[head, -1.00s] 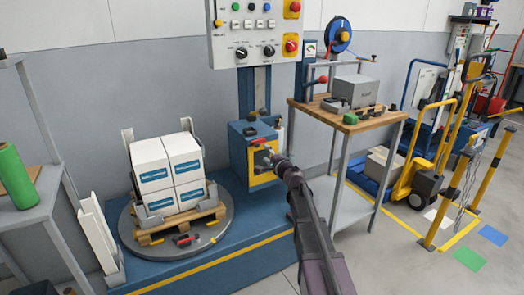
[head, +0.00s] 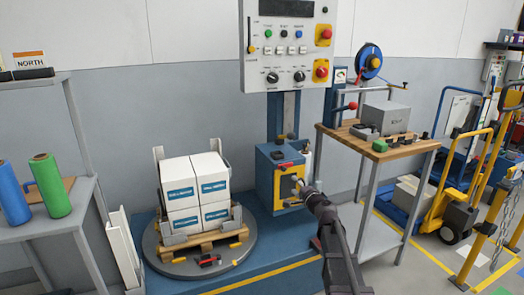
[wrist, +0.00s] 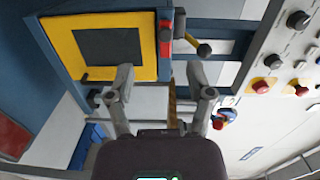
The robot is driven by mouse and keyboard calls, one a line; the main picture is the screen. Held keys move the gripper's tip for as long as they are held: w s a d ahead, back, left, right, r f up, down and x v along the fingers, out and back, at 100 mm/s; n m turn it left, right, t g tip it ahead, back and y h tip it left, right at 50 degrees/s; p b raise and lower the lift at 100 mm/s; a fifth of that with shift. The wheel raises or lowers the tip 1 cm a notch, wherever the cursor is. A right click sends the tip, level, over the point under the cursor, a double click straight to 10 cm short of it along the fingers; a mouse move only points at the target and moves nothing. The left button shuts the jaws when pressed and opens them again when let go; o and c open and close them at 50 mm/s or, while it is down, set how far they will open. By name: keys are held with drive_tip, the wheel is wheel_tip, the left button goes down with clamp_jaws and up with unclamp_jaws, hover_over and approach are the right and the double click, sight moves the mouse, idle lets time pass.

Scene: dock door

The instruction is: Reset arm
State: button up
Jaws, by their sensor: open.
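My arm reaches up from the bottom of the head view, and its end sits in front of the blue machine box with the yellow-framed panel (head: 288,186). My gripper (wrist: 160,82) is open, its two fingers apart in the wrist view with nothing between them. The yellow-framed panel (wrist: 105,48) lies beyond the left finger there. A red part and a black-knobbed lever (wrist: 203,49) are near it, above the right finger. I cannot tell whether a finger touches the panel.
A control panel (head: 290,45) with buttons and knobs hangs above the box. White boxes (head: 195,192) stand on a pallet on the round turntable (head: 160,262) to the left. A wooden workbench (head: 378,149) is at the right, and a shelf with film rolls (head: 49,185) at far left.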

drive_tip(key=s+a+f+n+g+y, duration=0.1)
drive_tip(key=s+a+f+n+g, duration=0.45)
drive_tip(key=s, duration=0.25)
drive_tip(key=s+a+f+n+g, duration=0.4)
drive_tip(key=s+f+n, duration=0.15)
drive_tip(key=s, duration=0.25)
drive_tip(key=s+d+f+n+g+h, duration=0.1)
drive_tip(key=s+d+f+g+h, duration=0.25)
drive_tip(key=s, duration=0.55)
drive_tip(key=s+d+f+n+g+h, duration=0.1)
drive_tip(key=s+d+f+g+h, duration=0.25)
drive_tip(key=s, duration=0.45)
wheel_tip(320, 180, up, 30)
drive_tip(key=p, duration=3)
drive_tip(key=shift+s+a, duration=0.1)
